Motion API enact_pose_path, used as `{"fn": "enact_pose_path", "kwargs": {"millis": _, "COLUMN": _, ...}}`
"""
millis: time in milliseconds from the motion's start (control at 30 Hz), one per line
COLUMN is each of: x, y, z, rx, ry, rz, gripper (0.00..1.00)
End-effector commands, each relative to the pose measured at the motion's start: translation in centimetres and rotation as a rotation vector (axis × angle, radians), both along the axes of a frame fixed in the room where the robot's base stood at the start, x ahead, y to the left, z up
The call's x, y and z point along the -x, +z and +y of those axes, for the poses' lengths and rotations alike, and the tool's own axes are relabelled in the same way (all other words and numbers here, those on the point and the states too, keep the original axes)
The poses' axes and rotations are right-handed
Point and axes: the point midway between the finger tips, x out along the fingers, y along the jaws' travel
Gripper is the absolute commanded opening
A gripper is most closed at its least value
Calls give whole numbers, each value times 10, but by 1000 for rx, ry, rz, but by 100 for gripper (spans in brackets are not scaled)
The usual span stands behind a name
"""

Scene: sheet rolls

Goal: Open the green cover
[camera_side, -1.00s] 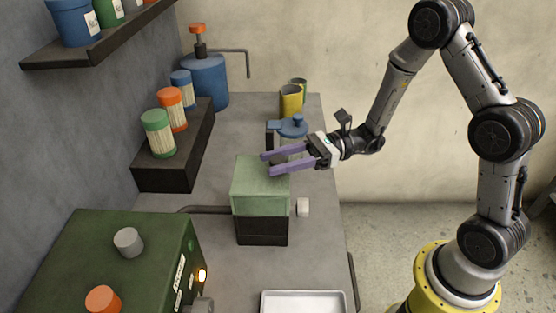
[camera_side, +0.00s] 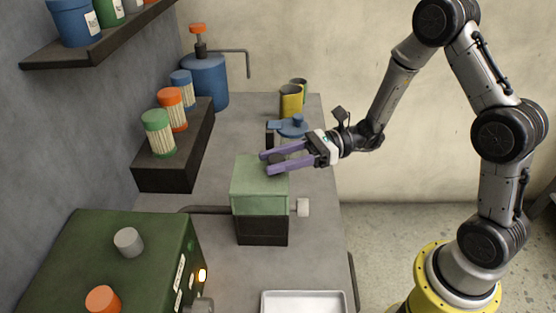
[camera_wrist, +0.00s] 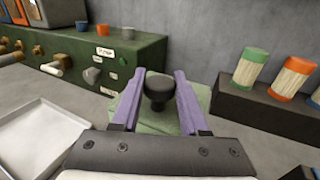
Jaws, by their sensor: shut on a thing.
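The green cover (camera_side: 252,200) sits level on top of a black box (camera_side: 262,230) on the bench, closed down on it. It also shows beneath my fingers in the wrist view (camera_wrist: 203,97). A dark round knob (camera_wrist: 157,86) stands up from the cover. My gripper (camera_side: 266,163) reaches in from the right over the cover with its two purple fingers. In the wrist view my gripper (camera_wrist: 158,75) has a finger on each side of the knob, shut on it. The lower part of the knob is partly hidden.
A metal tray (camera_side: 303,303) lies in front. A green machine (camera_side: 100,265) and black rack (camera_side: 165,172) are left.

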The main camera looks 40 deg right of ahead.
Motion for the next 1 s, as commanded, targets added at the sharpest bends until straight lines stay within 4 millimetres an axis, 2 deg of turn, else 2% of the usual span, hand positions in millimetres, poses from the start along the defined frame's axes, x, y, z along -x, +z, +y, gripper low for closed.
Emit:
{"fn": "enact_pose_path", "kwargs": {"millis": 267, "x": -13, "y": 18, "z": 14, "rx": 115, "ry": 3, "rz": 102, "gripper": 0}}
{"fn": "enact_pose_path", "kwargs": {"millis": 500, "x": -33, "y": 32, "z": 34, "rx": 264, "ry": 4, "rz": 248, "gripper": 0}}
{"fn": "enact_pose_path", "kwargs": {"millis": 767, "x": -57, "y": 38, "z": 58, "rx": 252, "ry": 3, "rz": 251, "gripper": 0}}
{"fn": "enact_pose_path", "kwargs": {"millis": 1000, "x": -79, "y": 39, "z": 79, "rx": 400, "ry": 2, "rz": 389, "gripper": 0}}
